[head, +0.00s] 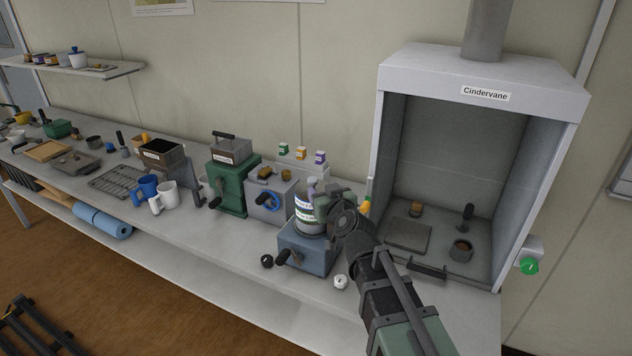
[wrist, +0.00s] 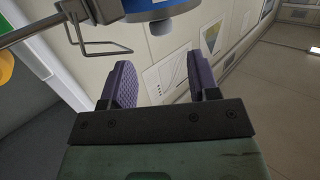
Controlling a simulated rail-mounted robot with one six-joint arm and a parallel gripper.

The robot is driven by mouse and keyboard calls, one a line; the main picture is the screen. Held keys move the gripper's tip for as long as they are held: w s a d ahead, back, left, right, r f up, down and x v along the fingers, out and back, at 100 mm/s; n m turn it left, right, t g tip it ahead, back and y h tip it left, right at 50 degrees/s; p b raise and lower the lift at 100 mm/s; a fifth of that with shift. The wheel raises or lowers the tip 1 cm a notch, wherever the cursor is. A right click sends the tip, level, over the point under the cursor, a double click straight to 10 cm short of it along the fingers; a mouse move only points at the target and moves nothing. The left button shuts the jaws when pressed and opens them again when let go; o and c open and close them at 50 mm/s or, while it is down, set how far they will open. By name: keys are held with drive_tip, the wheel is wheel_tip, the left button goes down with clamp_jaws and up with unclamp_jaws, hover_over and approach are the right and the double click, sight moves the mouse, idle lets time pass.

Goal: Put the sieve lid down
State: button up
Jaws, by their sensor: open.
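My gripper (head: 326,205) is at the sieve stack (head: 304,214), a pale, labelled cylinder on a blue-grey machine (head: 308,247). My arm and gripper partly hide the stack, and I cannot make out a separate sieve lid there. In the wrist view my gripper (wrist: 163,85) has its two purple pads wide apart with nothing between them. Beyond the fingertips, at the top edge, is a blue rounded part with a grey knob (wrist: 160,27). It is cut off, and I cannot tell whether it is the lid.
A grey fume hood (head: 478,75) stands to the right, with a plate (head: 408,236) and small items inside. A blue-dialled box (head: 270,203), a green press (head: 228,190) and two mugs (head: 165,197) crowd the bench to the left. The bench front shows bare strips.

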drive_tip(key=shift+v, duration=1.1)
drive_tip(key=shift+f, duration=0.15)
drive_tip(key=s+d+f+m+g+h, duration=0.1)
drive_tip(key=s+d+f+g+h, duration=0.2)
drive_tip(key=s+d+f+g, duration=0.7)
wheel_tip(320, 180, down, 3)
drive_tip(key=s+d, duration=0.1)
drive_tip(key=s, duration=0.1)
drive_tip(key=shift+s+m+g, duration=0.3)
drive_tip(key=shift+s+g, duration=0.1)
drive_tip(key=shift+o, duration=0.3)
drive_tip(key=s+d+f+m+g+h, duration=0.1)
drive_tip(key=s+d+m+g+h, duration=0.1)
drive_tip(key=s+d, duration=0.4)
drive_tip(key=shift+s+d+f+m+g+h, duration=0.2)
drive_tip(key=shift+s+d+m+g+h, duration=0.25)
drive_tip(key=shift+s+g, duration=0.5)
drive_tip(key=shift+o, duration=0.2)
drive_tip(key=shift+w+a, duration=0.15)
drive_tip(key=shift+w, duration=0.1)
drive_tip(key=shift+f, duration=0.1)
